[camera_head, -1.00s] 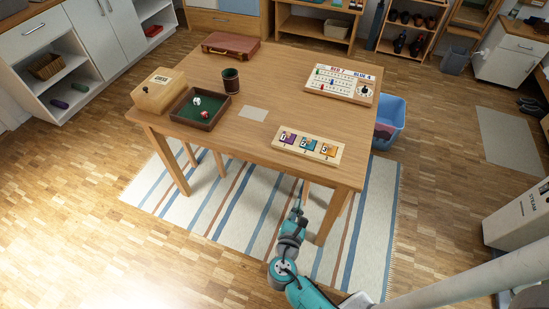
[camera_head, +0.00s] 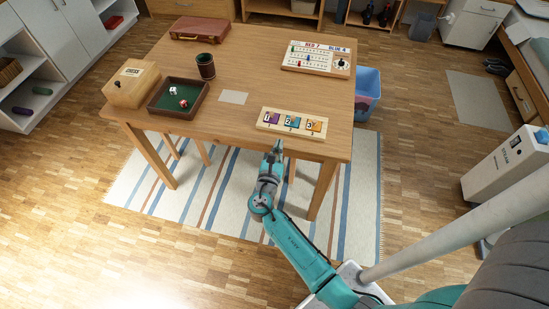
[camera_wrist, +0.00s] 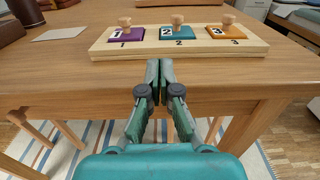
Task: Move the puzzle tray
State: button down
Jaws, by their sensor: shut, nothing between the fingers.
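The puzzle tray (camera_head: 291,134) is a pale wooden board near the front right edge of the table. It holds a purple piece 1 (camera_head: 271,117), a teal piece 2 (camera_head: 292,121) and an orange piece 3 (camera_head: 313,125), each with a knob. In the wrist view the tray (camera_wrist: 189,47) lies just beyond the fingertips. My gripper (camera_head: 278,146) is at the table's front edge, on the near side of the tray. In the wrist view my gripper (camera_wrist: 159,68) has its fingers together with nothing between them. Contact with the tray cannot be told.
On the table (camera_head: 234,60) are a dice tray (camera_head: 152,110), a wooden box (camera_head: 113,92), a dark cup (camera_head: 205,66), a flat card (camera_head: 234,97), a scoreboard (camera_head: 316,68) and a brown case (camera_head: 200,28). A blue bin (camera_head: 367,88) stands right of the table.

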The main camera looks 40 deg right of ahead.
aim_at(283, 131)
jog(key=shift+x, duration=2.05)
jog(key=x, duration=0.3)
jog(key=shift+w+d, duration=0.2)
jog(key=shift+d, duration=0.05)
jog(key=shift+s+a, duration=0.1)
jog(key=shift+a, duration=0.05)
